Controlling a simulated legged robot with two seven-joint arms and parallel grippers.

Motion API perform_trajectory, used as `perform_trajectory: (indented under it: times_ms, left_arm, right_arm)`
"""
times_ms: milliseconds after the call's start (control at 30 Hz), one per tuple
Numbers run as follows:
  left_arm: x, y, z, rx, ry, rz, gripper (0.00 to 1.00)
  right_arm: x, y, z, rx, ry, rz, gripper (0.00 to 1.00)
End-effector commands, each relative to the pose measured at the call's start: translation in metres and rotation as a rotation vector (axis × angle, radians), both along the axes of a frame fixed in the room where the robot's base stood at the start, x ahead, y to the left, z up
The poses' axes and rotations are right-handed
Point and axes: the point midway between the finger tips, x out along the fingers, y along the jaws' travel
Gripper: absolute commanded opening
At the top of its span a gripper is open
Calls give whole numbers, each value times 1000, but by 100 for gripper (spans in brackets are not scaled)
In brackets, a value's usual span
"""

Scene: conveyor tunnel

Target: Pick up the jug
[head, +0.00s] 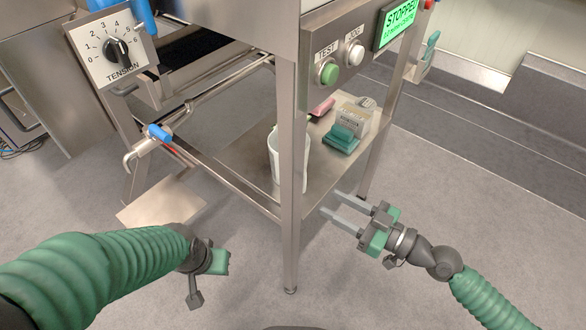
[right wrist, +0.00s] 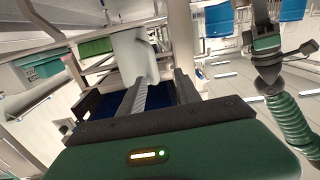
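The white jug (head: 273,158) stands on the lower shelf (head: 240,155) of the steel frame, partly hidden behind the front leg in the head view. In the right wrist view the jug (right wrist: 133,55) is ahead of and between my fingers, apart from them. My right gripper (head: 331,203) is open and empty, to the right of the front leg, with its fingers pointing toward the shelf. My left gripper (head: 216,262) is low at the front left of the frame, and its fingers do not show clearly.
The steel front leg (head: 291,190) stands between the jug and the front right. On the shelf, right of the jug, are a teal item (head: 342,138), a beige box (head: 354,117) and a pink-handled item (head: 322,107). A panel with a green button (head: 328,73) overhangs the shelf.

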Motion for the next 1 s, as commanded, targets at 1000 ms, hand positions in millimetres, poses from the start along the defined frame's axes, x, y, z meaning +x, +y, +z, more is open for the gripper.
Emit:
perform_trajectory:
  times_ms: [1000]
  left_arm:
    - [0, -1, -6, -1, 1, -2, 0]
  right_arm:
    - [66, 86, 1, 10, 6, -3, 31]
